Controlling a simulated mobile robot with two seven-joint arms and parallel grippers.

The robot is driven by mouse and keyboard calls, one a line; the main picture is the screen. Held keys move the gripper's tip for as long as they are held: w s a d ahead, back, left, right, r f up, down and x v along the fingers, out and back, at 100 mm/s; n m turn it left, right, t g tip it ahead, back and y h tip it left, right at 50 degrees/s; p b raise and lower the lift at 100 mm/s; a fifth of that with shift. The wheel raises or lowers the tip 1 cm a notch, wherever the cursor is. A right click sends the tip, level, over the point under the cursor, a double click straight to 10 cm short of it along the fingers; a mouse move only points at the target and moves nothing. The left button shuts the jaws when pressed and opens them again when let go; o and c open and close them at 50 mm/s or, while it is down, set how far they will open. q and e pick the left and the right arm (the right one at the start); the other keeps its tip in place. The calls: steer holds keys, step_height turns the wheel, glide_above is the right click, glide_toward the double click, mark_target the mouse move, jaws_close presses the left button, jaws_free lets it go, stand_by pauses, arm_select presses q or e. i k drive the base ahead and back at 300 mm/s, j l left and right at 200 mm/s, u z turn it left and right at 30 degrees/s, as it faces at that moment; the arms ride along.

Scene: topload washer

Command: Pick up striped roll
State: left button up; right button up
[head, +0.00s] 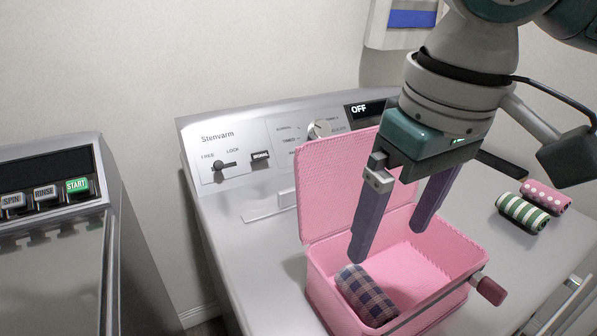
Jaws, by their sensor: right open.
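The striped roll (522,213), green and white, lies on the washer top at the right, beside a pink roll with white dots (546,197). My right gripper (388,242) is open, with its two purple fingers pointing down over the open pink basket (330,303). Nothing shows between the fingers. The gripper is well to the left of the striped roll and apart from it. A dark plaid roll (366,294) lies inside the basket, below the left fingertip. My left gripper is not in view.
The basket's lid (332,185) stands raised behind it, and a dark red handle (488,290) sticks out on its right. The washer's control panel (235,150) rises at the back. A second machine (50,240) stands at the left. The washer top between basket and rolls is clear.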

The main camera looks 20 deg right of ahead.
mark_target(528, 215)
steer(key=z, duration=1.95)
steer(key=i+l+u, duration=0.25)
steer(key=u, duration=0.25)
steer(key=i+l+u, duration=0.2)
steer(key=l+u, duration=0.15)
steer(key=u, duration=0.15)
steer(key=i+l+u, duration=0.15)
steer(key=l+u, duration=0.65)
steer(key=u, duration=0.15)
